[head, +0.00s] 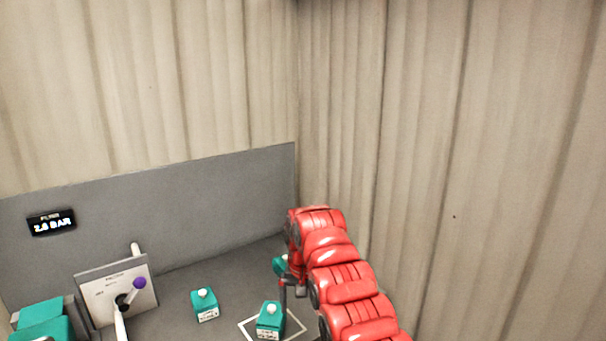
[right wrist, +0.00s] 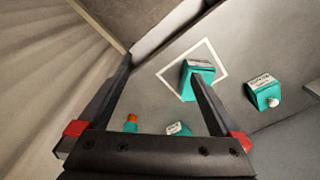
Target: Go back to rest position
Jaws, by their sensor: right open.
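My right arm comes in from the lower right of the head view, with the right gripper (head: 291,292) pointing down over the grey worktop. In the right wrist view its two dark fingers (right wrist: 160,70) are spread wide with nothing between them. It is open and empty. In the head view it is just behind and right of a teal box (head: 269,322) with a white knob. That box (right wrist: 192,82) stands inside a white square outline, and one finger partly covers it in the wrist view. My left gripper is not in view.
Another teal box (head: 205,306) stands left of the outline (head: 298,326). A teal object (head: 280,265) is partly hidden behind my right gripper. A lever panel (head: 92,283) and larger teal blocks (head: 42,315) are at left. A grey back panel (head: 200,215) bounds the worktop.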

